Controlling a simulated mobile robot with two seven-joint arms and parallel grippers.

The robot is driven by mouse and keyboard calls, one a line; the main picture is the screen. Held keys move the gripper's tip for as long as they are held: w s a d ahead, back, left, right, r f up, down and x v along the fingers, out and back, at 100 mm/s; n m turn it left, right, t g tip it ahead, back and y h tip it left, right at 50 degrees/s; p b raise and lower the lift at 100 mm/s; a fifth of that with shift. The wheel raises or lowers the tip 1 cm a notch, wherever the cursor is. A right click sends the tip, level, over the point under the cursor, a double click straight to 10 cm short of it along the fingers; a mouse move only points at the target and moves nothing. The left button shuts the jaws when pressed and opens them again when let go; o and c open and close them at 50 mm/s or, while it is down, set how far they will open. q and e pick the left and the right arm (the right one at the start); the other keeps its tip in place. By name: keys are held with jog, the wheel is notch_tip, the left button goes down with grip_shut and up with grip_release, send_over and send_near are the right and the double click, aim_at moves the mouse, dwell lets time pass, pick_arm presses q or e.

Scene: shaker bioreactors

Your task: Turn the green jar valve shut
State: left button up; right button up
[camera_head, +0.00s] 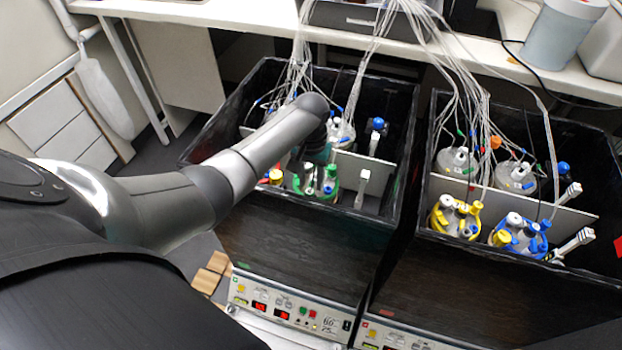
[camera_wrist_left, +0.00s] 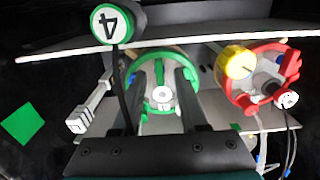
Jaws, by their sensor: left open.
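The green-ringed jar (camera_head: 328,190) stands in the front part of the left black box, below my left gripper (camera_head: 314,168). In the left wrist view the jar's green ring (camera_wrist_left: 178,52) lies beyond my left gripper (camera_wrist_left: 160,78), whose two dark fingers are apart. Between the fingers show an upright green valve piece (camera_wrist_left: 160,72) and a round white cap (camera_wrist_left: 162,95). I cannot tell whether the fingers touch the valve. Part of the jar lid is hidden behind the fingers. My right gripper is not in view.
A red-ringed jar with a yellow cap (camera_wrist_left: 238,62) stands close by on the right in the wrist view. A round tag marked 4 (camera_wrist_left: 110,23) and a white bar-shaped part (camera_wrist_left: 90,108) are on the left. Tubes (camera_head: 300,50) hang into the left box (camera_head: 300,245).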

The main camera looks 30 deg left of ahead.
pick_arm(q)
grip_shut()
dwell(0.4)
jog(key=shift+r, duration=0.1)
jog(key=m+p, duration=0.2)
jog(key=shift+r+m, duration=0.1)
jog(key=shift+m, duration=0.3)
jog(key=m+p, duration=0.2)
jog(key=m, duration=0.1)
jog(key=shift+d+m, duration=0.1)
jog(key=shift+m, duration=0.2)
jog(key=m+p, duration=0.1)
jog(key=m, duration=0.4)
jog(key=shift+d, duration=0.1)
jog(key=m, duration=0.6)
jog(key=shift+s+d, duration=0.1)
jog(key=shift+m, duration=0.4)
